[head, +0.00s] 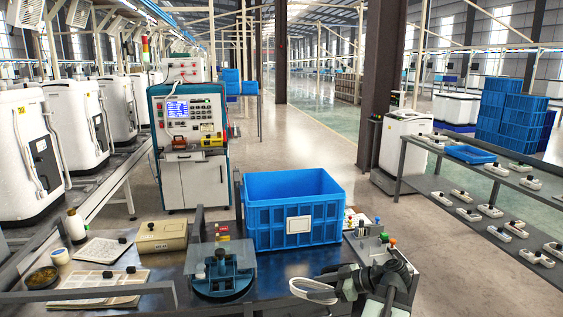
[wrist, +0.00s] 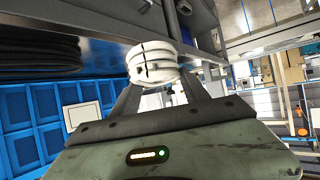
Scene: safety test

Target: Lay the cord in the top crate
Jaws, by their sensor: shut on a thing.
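A blue crate (head: 265,222) with a white label stands on the dark worktable, at the centre of the head view. Blue crate walls (wrist: 35,120) with a pale label also show at the left of the wrist view. My gripper (head: 338,284) is low and to the right of the crate, on the near side. It is shut on a coiled white cord (head: 312,291). In the wrist view the cord (wrist: 152,62) sits between the two fingertips (wrist: 158,84). The cord is outside the crate. The crate's floor is hidden by its front wall.
A blue-grey fixture (head: 222,277) stands left of my gripper, in front of the crate. Small parts with coloured knobs (head: 365,228) are right of the crate. More blue crates (head: 505,115) are stacked far right.

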